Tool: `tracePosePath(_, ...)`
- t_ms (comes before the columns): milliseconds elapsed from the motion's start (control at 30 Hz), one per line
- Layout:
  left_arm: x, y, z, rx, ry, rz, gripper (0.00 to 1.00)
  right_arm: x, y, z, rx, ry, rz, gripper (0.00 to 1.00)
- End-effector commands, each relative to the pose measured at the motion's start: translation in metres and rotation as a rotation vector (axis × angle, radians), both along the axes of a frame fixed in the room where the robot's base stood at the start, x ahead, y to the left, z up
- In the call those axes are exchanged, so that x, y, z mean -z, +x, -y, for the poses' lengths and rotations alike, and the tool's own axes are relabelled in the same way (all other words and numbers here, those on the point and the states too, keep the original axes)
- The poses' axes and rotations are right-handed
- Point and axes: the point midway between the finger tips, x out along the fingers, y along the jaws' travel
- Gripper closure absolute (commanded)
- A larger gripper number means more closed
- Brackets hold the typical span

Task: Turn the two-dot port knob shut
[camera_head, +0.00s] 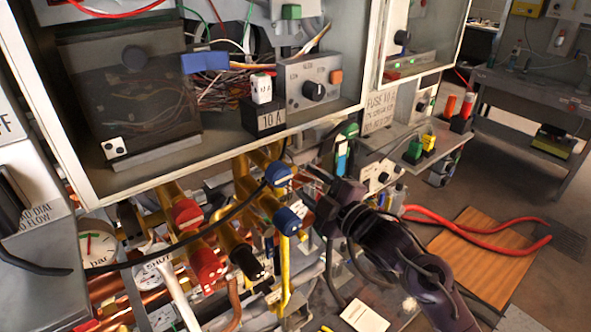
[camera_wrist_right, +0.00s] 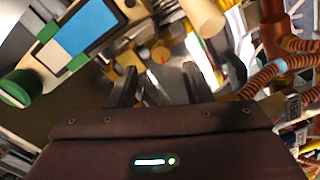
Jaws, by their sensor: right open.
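A white label with two black dots (camera_head: 113,148) sits at the lower left of a smoky cover (camera_head: 165,115), which has a dark round knob (camera_head: 133,57). Below the cabinet are brass pipes with an upper blue knob (camera_head: 279,173), a lower blue knob (camera_head: 287,220), an upper red knob (camera_head: 186,214) and a lower red knob (camera_head: 206,266). I cannot tell which knob the dots mark. My right gripper (camera_head: 313,190) is open just right of the blue knobs, apparently apart from them. In the wrist view its fingers (camera_wrist_right: 157,75) are spread with no object clearly between them. My left gripper is not in view.
A black cable (camera_head: 175,245) crosses in front of the pipes. The white cabinet edge (camera_head: 225,150) overhangs them. A pressure gauge (camera_head: 97,243) is at the left. A bench (camera_head: 530,90) stands behind.

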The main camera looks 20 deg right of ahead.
Motion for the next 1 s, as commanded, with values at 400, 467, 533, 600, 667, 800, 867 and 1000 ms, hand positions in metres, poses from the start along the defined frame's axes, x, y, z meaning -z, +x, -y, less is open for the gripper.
tracePosePath(400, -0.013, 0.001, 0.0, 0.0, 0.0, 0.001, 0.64, -0.001, 0.043, -0.015, 0.001, 0.0, 0.0, 0.55)
tracePosePath(467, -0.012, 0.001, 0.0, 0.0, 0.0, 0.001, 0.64, 0.0, 0.043, -0.016, 0.001, 0.0, 0.0, 0.55)
tracePosePath(533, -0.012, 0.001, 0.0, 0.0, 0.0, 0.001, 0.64, 0.0, 0.043, -0.016, 0.001, 0.0, 0.0, 0.55)
tracePosePath(600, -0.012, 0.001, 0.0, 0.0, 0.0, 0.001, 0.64, 0.0, 0.043, -0.016, 0.001, 0.0, 0.0, 0.55)
tracePosePath(667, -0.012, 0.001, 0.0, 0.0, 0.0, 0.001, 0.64, 0.0, 0.043, -0.016, 0.001, 0.0, 0.0, 0.58)
tracePosePath(800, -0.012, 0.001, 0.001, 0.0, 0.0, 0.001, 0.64, 0.0, 0.043, -0.016, 0.001, 0.0, 0.0, 0.76)
tracePosePath(867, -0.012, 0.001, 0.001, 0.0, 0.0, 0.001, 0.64, 0.0, 0.043, -0.016, 0.001, 0.0, 0.0, 0.84)
tracePosePath(1000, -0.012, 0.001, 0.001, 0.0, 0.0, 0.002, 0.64, 0.0, 0.043, -0.016, 0.0, 0.0, -0.001, 1.0)
